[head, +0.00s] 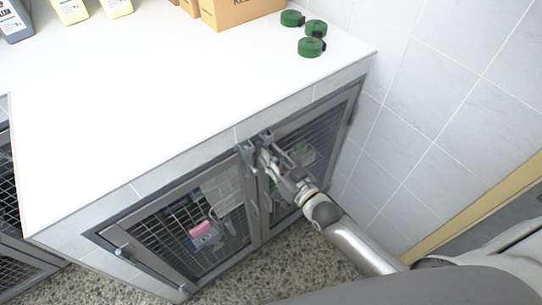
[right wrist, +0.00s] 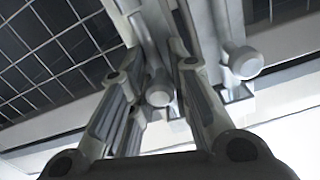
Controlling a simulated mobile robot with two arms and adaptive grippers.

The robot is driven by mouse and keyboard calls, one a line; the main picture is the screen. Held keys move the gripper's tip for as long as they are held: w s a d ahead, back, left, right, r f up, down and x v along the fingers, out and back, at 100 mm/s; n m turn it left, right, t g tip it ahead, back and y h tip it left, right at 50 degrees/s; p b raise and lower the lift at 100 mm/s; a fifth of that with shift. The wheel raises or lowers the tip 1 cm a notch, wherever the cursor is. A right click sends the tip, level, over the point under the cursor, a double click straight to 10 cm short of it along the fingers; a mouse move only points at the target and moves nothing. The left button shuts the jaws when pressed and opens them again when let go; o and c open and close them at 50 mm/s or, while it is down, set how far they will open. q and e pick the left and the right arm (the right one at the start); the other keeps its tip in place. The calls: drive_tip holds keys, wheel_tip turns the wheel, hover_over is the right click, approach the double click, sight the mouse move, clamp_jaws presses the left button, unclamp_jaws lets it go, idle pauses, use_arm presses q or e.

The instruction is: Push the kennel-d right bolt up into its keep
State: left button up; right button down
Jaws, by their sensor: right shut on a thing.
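Two mesh doors meet under the counter: the left door (head: 190,232) and the right door (head: 312,130). Metal brackets (head: 245,147) sit at their top, where they meet. My right gripper (head: 268,157) is at the upper edge of the right door, beside this meeting line. In the right wrist view its two fingers (right wrist: 158,85) close around a grey bolt with a round knob (right wrist: 160,92). A second bolt knob (right wrist: 243,62) stands clear of the fingers on the neighbouring door. How far the held bolt sits in its keep is hidden. My left gripper is not in view.
The white counter top (head: 170,90) overhangs just above the doors. Green round items (head: 312,47), a cardboard box (head: 240,10) and bottles (head: 70,8) stand at its back. A tiled wall (head: 420,100) is close on the right. A pink-labelled item (head: 205,233) shows behind the left mesh.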

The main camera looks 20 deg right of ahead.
drive_tip(key=c, duration=1.5)
unclamp_jaws()
drive_tip(key=shift+r, duration=0.3)
drive_tip(key=shift+c, duration=0.2)
drive_tip(key=shift+o, duration=0.8)
drive_tip(key=shift+f, duration=0.1)
drive_tip(key=shift+s, duration=0.1)
drive_tip(key=v, duration=1.1)
drive_tip(key=shift+s+d, duration=0.15)
drive_tip(key=shift+s, duration=0.25)
